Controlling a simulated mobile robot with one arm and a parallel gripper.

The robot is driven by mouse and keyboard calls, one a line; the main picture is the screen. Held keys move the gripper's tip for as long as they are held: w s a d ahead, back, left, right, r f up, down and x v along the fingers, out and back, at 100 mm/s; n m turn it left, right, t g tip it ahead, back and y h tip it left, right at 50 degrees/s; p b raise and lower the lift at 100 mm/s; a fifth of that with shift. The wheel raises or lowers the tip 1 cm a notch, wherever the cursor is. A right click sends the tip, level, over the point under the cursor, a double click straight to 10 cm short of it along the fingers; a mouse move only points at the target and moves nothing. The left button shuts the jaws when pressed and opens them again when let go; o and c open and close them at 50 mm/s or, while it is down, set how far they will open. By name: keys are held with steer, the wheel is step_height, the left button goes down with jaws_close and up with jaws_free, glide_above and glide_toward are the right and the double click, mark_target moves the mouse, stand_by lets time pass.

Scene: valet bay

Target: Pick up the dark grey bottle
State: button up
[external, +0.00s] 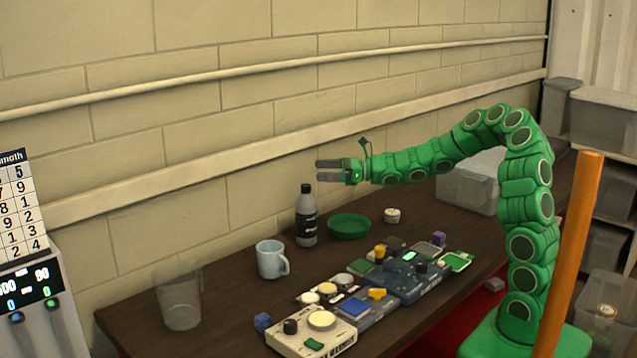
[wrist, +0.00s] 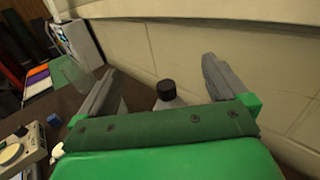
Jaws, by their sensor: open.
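The dark grey bottle (external: 306,222) stands upright on the brown table near the wall, with a black cap and a dark label. My gripper (external: 328,171) is above it in the external view, a little to the right, with its fingers pointing left. In the wrist view the bottle's black cap (wrist: 166,89) shows between the two finger lines, beyond my gripper (wrist: 158,82). The fingers are wide apart and hold nothing. The lower part of the bottle is hidden behind my gripper body in the wrist view.
A light blue mug (external: 270,260) and a green bowl (external: 349,227) stand close to the bottle. A clear cup (external: 180,298) is at the table's left end. Several control boxes (external: 368,306) fill the table's front. The wall (external: 260,195) runs close behind.

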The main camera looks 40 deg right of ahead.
glide_toward(300, 209)
steer(key=w+f, duration=0.1)
steer(key=w, duration=0.2)
steer(key=shift+w+f+x, duration=0.1)
steer(key=shift+x, duration=1.9)
steer(key=shift+w+f+x, duration=0.1)
steer(key=shift+x, duration=1.85)
steer(key=shift+d, duration=0.2)
steer(key=shift+c, duration=0.5)
steer(key=c, duration=1.2)
steer(key=shift+c, duration=0.5)
steer(key=shift+r, duration=0.15)
